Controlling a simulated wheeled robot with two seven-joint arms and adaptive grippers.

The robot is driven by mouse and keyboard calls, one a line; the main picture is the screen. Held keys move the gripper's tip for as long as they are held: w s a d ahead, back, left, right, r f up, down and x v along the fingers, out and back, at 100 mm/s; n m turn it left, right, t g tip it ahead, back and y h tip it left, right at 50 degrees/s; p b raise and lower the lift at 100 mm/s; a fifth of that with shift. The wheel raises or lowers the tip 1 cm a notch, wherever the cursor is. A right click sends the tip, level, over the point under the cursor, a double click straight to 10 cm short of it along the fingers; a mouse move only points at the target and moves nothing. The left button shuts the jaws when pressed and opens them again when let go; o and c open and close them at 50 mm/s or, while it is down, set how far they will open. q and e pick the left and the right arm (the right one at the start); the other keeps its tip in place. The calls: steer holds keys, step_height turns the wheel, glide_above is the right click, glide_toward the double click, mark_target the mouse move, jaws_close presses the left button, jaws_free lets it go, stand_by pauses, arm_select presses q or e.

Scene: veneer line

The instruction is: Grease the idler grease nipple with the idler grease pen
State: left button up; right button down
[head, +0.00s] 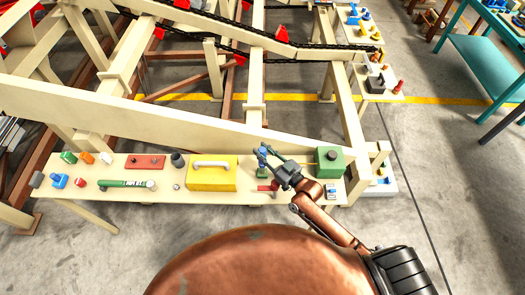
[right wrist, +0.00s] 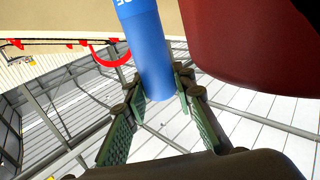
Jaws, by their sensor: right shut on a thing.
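My right gripper (head: 263,156) is above the bench (head: 222,198), right of the yellow box. It is shut on a blue cylinder with white lettering, which looks like the idler grease pen (head: 262,151). In the right wrist view the blue pen (right wrist: 148,55) runs down from the top edge to between the fingers (right wrist: 158,92). Its far end is cut off by the frame. I cannot pick out the idler grease nipple in either view. My left gripper does not show.
The bench holds a yellow box with a white handle (head: 212,176), a red plate (head: 145,162), a green tube (head: 125,184) and a green box (head: 329,162). A cream beam (head: 170,124) runs behind the bench. A teal table (head: 465,65) stands at far right, with clear floor before it.

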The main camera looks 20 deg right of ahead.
steer(key=shift+f, duration=0.3)
steer(key=shift+r+p, duration=0.35)
steer(key=shift+r, duration=0.2)
stand_by(0.4)
steer(key=shift+f+b, duration=0.45)
steer(key=shift+f, duration=0.1)
stand_by(0.5)
steer(key=shift+r, duration=0.1)
steer(key=shift+r+p, duration=0.55)
steer(key=shift+p, duration=0.05)
stand_by(0.4)
